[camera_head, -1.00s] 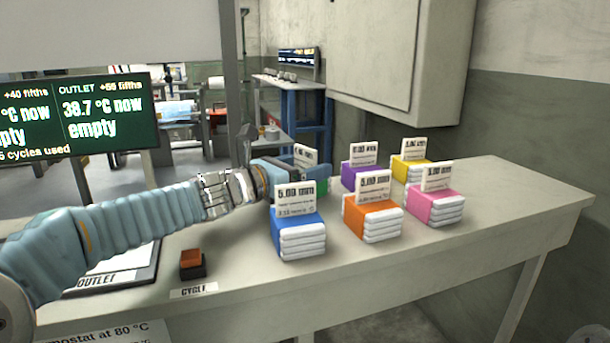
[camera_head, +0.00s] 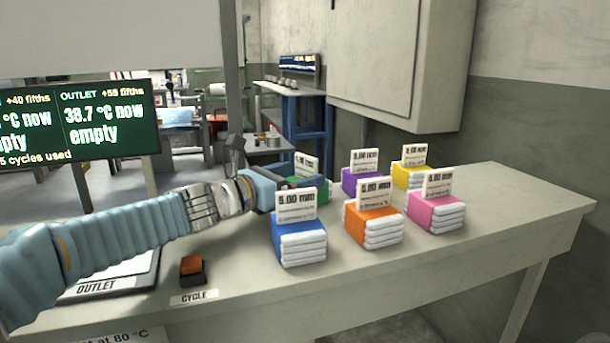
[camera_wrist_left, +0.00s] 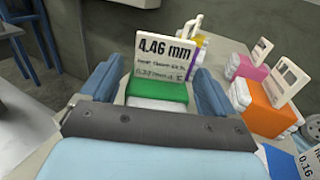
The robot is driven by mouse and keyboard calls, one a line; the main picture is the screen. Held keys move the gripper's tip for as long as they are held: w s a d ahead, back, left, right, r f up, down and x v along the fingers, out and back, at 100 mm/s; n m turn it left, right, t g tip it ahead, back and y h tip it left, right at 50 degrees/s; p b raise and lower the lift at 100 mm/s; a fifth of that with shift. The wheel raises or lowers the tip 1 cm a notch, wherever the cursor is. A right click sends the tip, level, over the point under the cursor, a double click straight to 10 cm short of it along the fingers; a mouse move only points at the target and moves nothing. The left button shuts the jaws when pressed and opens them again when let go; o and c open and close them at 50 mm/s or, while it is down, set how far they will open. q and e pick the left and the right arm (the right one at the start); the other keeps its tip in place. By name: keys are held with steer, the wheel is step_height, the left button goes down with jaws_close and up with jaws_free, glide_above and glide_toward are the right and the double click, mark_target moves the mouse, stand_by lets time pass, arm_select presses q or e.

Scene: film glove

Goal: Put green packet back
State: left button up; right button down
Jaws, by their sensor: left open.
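The green packet (camera_head: 324,193) stands on the table behind the blue packet, mostly hidden by the blue packet's card and my left gripper. Its white card (camera_head: 307,166) stands upright and reads 4.46 mm in the left wrist view. My left gripper (camera_head: 299,184) is open at the green packet. In the left wrist view the green packet (camera_wrist_left: 157,92) shows between the two blue fingers, with a gap visible on either side. My right gripper is not in view.
The blue (camera_head: 286,234), orange (camera_head: 360,224), pink (camera_head: 422,209), purple (camera_head: 349,181) and yellow (camera_head: 401,174) packets stand close by with cards. A red button (camera_head: 192,266) and an outlet tray (camera_head: 110,284) lie left. The table's right end is clear.

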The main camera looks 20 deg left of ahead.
arm_select(q)
steer(key=v, duration=0.9)
steer(key=shift+s+a, duration=0.15)
steer(key=shift+s, duration=0.05)
